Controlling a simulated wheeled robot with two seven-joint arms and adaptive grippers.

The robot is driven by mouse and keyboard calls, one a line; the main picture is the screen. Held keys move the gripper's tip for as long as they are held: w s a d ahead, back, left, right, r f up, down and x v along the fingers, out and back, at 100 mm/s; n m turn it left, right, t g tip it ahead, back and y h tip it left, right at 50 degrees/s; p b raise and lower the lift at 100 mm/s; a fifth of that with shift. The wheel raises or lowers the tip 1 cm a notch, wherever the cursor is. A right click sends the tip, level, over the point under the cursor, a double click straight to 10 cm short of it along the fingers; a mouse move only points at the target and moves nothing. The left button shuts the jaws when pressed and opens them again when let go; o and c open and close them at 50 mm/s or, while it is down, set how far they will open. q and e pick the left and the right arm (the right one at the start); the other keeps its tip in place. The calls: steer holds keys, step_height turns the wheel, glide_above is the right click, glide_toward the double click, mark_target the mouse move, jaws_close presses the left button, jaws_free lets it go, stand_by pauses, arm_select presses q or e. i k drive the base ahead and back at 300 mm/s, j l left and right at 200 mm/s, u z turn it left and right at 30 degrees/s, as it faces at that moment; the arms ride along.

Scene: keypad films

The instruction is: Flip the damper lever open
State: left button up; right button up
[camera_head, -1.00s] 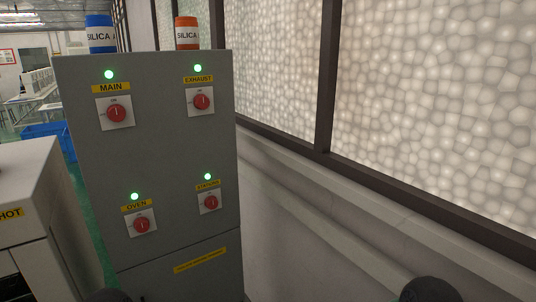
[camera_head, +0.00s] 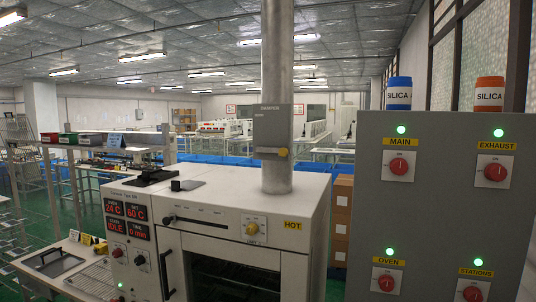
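The grey damper plate (camera_head: 271,128) is fixed on the vertical metal pipe (camera_head: 277,60) that rises from the top of the white oven (camera_head: 215,205). It carries a small "DAMPER" label at its top edge and further lettering too small to read. A lever with a yellow knob (camera_head: 283,152) sits at the lower right of the plate; its bar looks roughly level along the bottom edge. Neither of my grippers shows in the head view.
A grey switch cabinet (camera_head: 444,220) with red rotary switches and green lamps stands at the right, with blue (camera_head: 398,93) and orange (camera_head: 489,94) silica containers on top. The oven has a "HOT" label. A side shelf (camera_head: 75,270) with trays lies at the left.

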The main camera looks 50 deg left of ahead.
mark_target(283, 152)
steer(key=u, duration=1.65)
